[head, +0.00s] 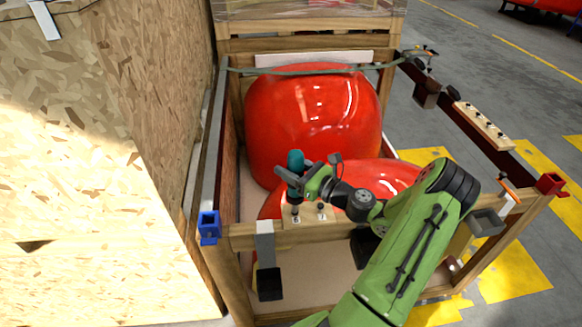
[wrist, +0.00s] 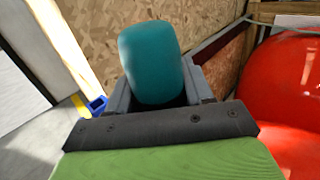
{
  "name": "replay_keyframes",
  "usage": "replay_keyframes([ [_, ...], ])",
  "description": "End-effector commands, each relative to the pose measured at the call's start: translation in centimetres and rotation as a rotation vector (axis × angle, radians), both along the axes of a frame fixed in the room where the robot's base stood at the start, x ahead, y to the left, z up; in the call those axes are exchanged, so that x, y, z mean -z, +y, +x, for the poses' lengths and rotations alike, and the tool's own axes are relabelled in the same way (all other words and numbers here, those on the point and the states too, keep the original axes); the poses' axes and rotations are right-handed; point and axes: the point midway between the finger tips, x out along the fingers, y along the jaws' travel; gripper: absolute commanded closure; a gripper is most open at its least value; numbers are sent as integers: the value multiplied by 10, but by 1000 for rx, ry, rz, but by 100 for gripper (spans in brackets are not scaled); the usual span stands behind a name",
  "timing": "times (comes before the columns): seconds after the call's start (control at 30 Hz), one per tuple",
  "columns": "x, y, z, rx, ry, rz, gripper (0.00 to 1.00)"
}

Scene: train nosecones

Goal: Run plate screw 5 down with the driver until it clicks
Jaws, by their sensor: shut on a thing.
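The teal driver (head: 295,160) stands roughly upright in my gripper (head: 291,180), above the front beam of the crate. My gripper is shut on it. In the wrist view the driver's rounded teal top (wrist: 152,60) rises between the grey jaws (wrist: 160,98). The driver's dark lower end reaches down to a pale wooden plate (head: 306,214) on the front beam. A dark screw or knob (head: 321,207) stands on this plate to the right of the driver. I cannot tell whether the driver's tip sits on a screw, and no screw numbers can be read.
Large red glossy nosecones (head: 312,115) fill the crate behind the driver. A tall chipboard wall (head: 110,130) rises close on the left. A blue clamp (head: 209,226) and a red clamp (head: 550,183) sit at the crate's front corners. A wooden strip (head: 483,125) with several dark knobs lies on the right rail.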

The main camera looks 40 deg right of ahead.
Motion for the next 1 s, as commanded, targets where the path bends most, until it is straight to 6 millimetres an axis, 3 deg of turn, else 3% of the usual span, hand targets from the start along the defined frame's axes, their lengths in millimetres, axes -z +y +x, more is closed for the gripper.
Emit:
replay_keyframes([
  [0.73, -55, 0, 0, -1, 0, 0, 83],
  [1.0, -55, 0, 0, 0, 0, 0, 83],
])
